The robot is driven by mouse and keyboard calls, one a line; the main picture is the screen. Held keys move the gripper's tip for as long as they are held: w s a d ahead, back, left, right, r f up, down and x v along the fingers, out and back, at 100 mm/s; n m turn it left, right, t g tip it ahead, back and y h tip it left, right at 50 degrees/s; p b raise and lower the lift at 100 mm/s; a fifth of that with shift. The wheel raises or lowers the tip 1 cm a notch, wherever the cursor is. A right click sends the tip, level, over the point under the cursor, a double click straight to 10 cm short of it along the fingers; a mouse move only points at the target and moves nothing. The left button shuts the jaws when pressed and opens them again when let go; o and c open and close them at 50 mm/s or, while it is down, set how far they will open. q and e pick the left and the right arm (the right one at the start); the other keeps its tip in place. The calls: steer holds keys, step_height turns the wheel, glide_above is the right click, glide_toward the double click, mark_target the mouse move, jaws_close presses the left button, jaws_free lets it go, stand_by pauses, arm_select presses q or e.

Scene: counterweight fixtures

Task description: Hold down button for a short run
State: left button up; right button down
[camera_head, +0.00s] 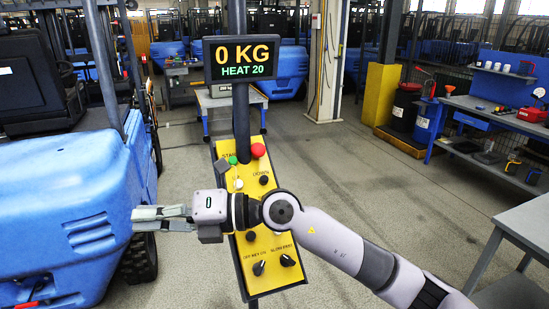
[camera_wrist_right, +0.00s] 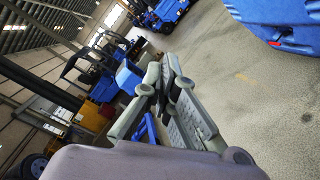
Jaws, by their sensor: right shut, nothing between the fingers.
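The yellow control panel (camera_head: 257,278) stands on a dark post in the head view. It has a green button (camera_head: 233,160), a red mushroom button (camera_head: 258,150), a pale button (camera_head: 238,184) and a black button (camera_head: 264,180) beside the word DOWN. Black knobs sit at its lower end. My right arm crosses the panel and hides its middle. My right gripper (camera_head: 136,219) is shut and empty, pointing left past the panel, with its fingers in front of the blue vehicle. Its closed fingers also show in the wrist view (camera_wrist_right: 168,62). My left gripper is not in view.
A display (camera_head: 241,58) above the panel reads 0 KG, HEAT 20. A blue vehicle (camera_head: 60,190) fills the left side. A workbench (camera_head: 490,112) with tools and a grey table (camera_head: 525,230) stand at the right. The floor behind the panel is largely open.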

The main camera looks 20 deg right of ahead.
steer(key=w+d+f+n+h, duration=0.1)
steer(key=w+d+f+h, duration=0.2)
steer(key=m+t+h, duration=0.3)
steer(key=m+h, duration=0.1)
steer(key=h, duration=1)
glide_toward(264, 178)
steer(key=x, duration=0.3)
steer(key=shift+s+d+f+b, duration=0.1)
steer(key=shift+d+f+b, duration=0.05)
steer(key=shift+f+b, duration=0.2)
steer(key=shift+w+f+b, duration=0.3)
steer(key=shift+w+f, duration=0.15)
steer(key=shift+f, duration=0.1)
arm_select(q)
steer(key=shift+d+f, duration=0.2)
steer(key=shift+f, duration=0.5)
arm_select(e)
steer(key=shift+w, duration=0.15)
